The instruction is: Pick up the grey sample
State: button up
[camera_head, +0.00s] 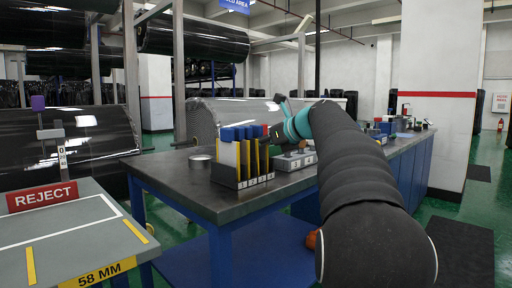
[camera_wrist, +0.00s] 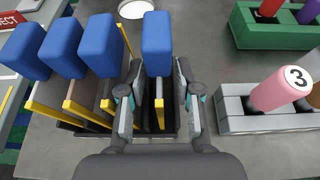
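A dark rack (camera_head: 230,184) with yellow dividers stands on the workbench and holds several upright, blue-topped panels. The front panel (camera_head: 228,153) looks white in the head view. I cannot tell for certain which panel is the grey sample. In the wrist view, my gripper (camera_wrist: 160,105) is open over the right end of the rack, its fingers apart on either side of a yellow divider. The rightmost blue top (camera_wrist: 157,42) is just ahead, in line with the gap between the fingers. The panel under it is mostly hidden.
Right of the gripper, a grey holder (camera_wrist: 240,121) carries a pink cylinder marked 3 (camera_wrist: 281,90). A green holder (camera_wrist: 262,30) stands farther back. A round white-topped item (camera_wrist: 135,9) lies beyond the rack. A REJECT table (camera_head: 75,235) is at left.

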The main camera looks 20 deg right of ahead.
aim_at(257, 128)
jog(key=shift+x, duration=0.8)
grip_shut()
jog(key=shift+r, duration=0.1)
jog(key=shift+r, duration=0.45)
notch_tip(257, 128, up, 4)
jog(key=shift+d+f+p, duration=0.1)
jog(key=shift+f+p, duration=0.05)
jog(key=shift+p, duration=0.85)
jog(key=s+d+r+p, duration=0.1)
jog(key=s+d+r, duration=0.5)
jog(key=d, duration=0.3)
jog(key=shift+d+r+p, duration=0.15)
jog(key=shift+d+p, duration=0.15)
jog(key=shift+d, duration=0.1)
